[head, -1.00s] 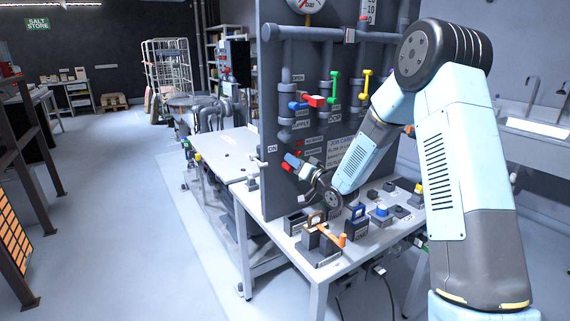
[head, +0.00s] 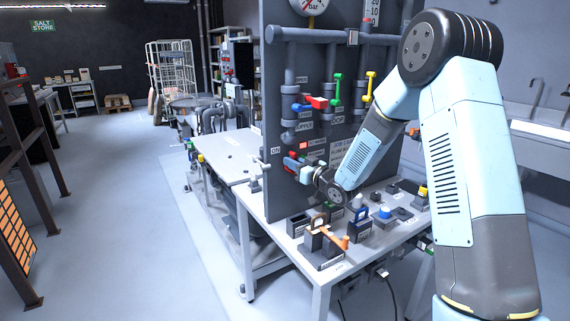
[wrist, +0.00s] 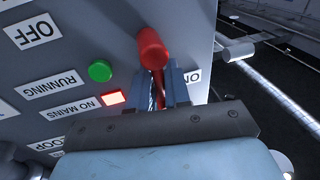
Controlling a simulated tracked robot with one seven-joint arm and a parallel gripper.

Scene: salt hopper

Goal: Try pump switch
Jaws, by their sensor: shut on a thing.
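The pump switch is a red-handled lever (wrist: 152,47) on the grey panel, seen close up in the wrist view, where the labels are upside down. My gripper (wrist: 162,92) is shut on this red lever, one finger on each side of its shaft. The round red end sticks out beyond the fingertips. An ON label (wrist: 192,77) shows right beside the fingers, and an OFF label (wrist: 35,32) is farther left. In the head view, my gripper (head: 296,171) is at the panel's lower left, with a bit of red at its tip. The switch's base is hidden.
A green lamp (wrist: 100,71) marked RUNNING and a lit red lamp (wrist: 113,97) marked NO MAINS sit beside the switch. Pipes with coloured valve handles (head: 337,90) are above my gripper. A bench with a lever box (head: 320,250) and other controls lies below.

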